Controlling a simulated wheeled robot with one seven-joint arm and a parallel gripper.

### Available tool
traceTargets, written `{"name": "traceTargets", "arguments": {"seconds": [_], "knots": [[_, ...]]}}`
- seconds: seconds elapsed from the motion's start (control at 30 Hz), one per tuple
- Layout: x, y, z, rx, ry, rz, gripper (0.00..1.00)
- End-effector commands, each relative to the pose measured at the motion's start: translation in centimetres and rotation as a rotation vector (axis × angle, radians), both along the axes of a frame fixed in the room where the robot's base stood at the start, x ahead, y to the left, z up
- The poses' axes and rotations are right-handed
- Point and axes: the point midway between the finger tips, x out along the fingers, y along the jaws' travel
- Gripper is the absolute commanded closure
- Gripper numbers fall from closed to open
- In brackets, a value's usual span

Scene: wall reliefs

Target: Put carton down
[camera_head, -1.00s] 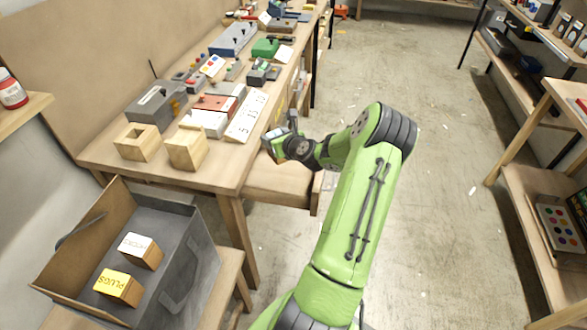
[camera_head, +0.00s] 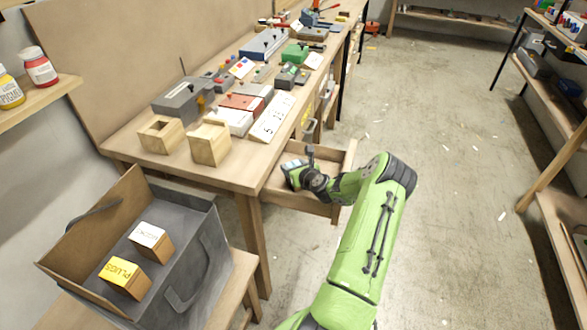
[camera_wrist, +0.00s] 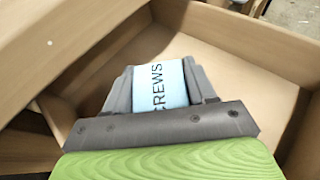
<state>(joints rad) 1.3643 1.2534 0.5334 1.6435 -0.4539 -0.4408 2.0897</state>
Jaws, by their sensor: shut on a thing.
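The carton (camera_wrist: 160,85) is light blue with dark lettering reading "CREWS" in the wrist view. My gripper (camera_wrist: 160,82) is shut on it, with a grey finger on each side. In the head view my gripper (camera_head: 292,172) is over the open drawer (camera_head: 330,209) under the workbench, and the carton shows there only as a small pale patch. In the wrist view the drawer's wooden walls and bare floor (camera_wrist: 235,70) lie around and below the carton. I cannot tell whether the carton touches the drawer floor.
The workbench (camera_head: 240,178) above the drawer bears wooden boxes, a white numbered strip (camera_head: 272,118) and several devices.

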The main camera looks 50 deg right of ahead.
Motion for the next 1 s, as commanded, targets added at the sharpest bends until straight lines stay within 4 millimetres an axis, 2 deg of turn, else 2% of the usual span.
{"name": "traceTargets", "arguments": {"seconds": [0.17,0.2,0.33,0.67,0.77,1.0], "knots": [[0.0,0.0,-0.2,0.000,-0.002,0.001,0.83],[0.0,0.0,-0.2,0.000,0.000,0.001,0.40],[0.0,0.0,-0.2,0.000,0.000,0.001,0.20],[-0.1,0.0,0.3,0.000,0.000,0.001,0.19],[-1.7,0.5,1.0,0.002,0.002,0.000,0.19],[-7.3,2.8,3.5,0.003,0.002,-0.002,0.19]]}}
